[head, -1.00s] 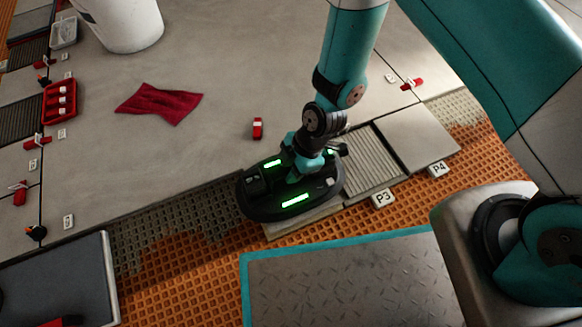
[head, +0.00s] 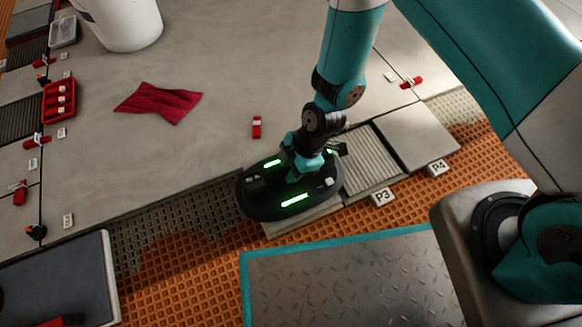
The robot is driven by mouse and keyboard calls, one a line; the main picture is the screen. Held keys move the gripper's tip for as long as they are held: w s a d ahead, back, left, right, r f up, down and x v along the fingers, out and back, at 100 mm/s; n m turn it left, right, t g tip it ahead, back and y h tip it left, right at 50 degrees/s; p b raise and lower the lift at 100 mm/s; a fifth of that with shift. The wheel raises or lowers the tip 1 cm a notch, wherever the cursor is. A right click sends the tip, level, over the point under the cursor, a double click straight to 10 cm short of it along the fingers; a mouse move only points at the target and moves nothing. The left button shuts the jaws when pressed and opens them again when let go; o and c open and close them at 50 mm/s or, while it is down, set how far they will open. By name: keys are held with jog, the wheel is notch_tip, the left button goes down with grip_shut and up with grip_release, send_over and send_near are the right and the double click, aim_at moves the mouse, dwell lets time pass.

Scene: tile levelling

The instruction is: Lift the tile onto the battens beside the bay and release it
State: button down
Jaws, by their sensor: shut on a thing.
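My gripper (head: 290,188), a dark oval head with two lit green strips, is at the left end of the row of bays, low over the floor. It is shut on the tile (head: 305,222), a pale grey slab mostly hidden beneath it; only its front and right edges show. I cannot tell whether the tile touches the bed below. Right of the gripper is an open bay (head: 368,165) with ridged grey mortar, behind the P3 tag (head: 383,197). I cannot make out any battens.
A laid tile (head: 415,135) lies behind the P4 tag (head: 438,168). A small red object (head: 257,128), a red cloth (head: 160,102), a white bucket (head: 122,22) and a red tray (head: 60,100) stand on the grey floor. A teal-edged metal plate (head: 350,285) lies in front.

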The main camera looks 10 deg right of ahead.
jog(key=shift+f, duration=0.3)
dwell(0.5)
jog(key=c, duration=0.8)
grip_release()
jog(key=shift+c, duration=0.2)
jog(key=shift+f, duration=0.1)
